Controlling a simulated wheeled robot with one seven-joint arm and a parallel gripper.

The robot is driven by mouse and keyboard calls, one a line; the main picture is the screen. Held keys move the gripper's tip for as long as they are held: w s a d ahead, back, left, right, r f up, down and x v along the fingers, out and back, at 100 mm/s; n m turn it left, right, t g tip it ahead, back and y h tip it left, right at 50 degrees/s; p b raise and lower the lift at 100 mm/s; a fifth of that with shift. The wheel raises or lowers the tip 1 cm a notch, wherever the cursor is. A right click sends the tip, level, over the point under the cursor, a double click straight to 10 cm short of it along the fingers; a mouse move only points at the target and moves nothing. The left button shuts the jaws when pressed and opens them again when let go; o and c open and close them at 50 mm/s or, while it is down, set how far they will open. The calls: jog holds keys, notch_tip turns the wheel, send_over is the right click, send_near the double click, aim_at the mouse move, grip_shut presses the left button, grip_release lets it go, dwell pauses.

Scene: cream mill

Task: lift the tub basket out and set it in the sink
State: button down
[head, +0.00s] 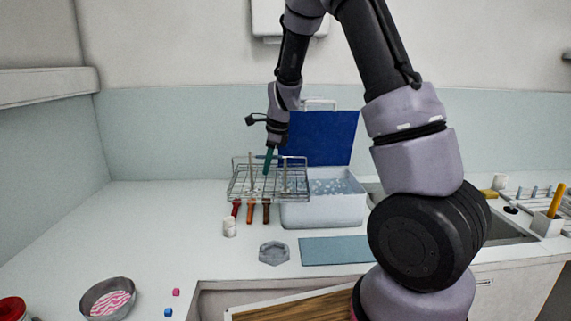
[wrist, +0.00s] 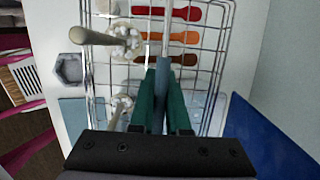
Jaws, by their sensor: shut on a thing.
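The tub basket (head: 240,188) is a wire basket hanging in the air from my gripper (head: 267,162), left of and above the white tub (head: 325,210). In the wrist view my gripper (wrist: 162,85) has its green fingers shut on the basket's bar handle, with the wire basket (wrist: 215,60) below. White lumpy things on pale sticks stand in the basket. The tub holds a bluish, bubbly liquid, and its blue lid (head: 325,135) stands open behind. The sink (head: 510,229) is at the right, partly hidden by my arm.
Red, orange and brown-handled tools (head: 266,213) lie on the counter below the basket. A round bowl (head: 108,298) is front left. Small items crowd the sink's far side.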

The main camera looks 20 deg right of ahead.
jog(key=s+a+r, duration=0.1)
jog(key=a+r, duration=0.1)
jog(key=a, duration=1.2)
jog(key=shift+a+r, duration=0.25)
jog(key=shift+s, duration=0.1)
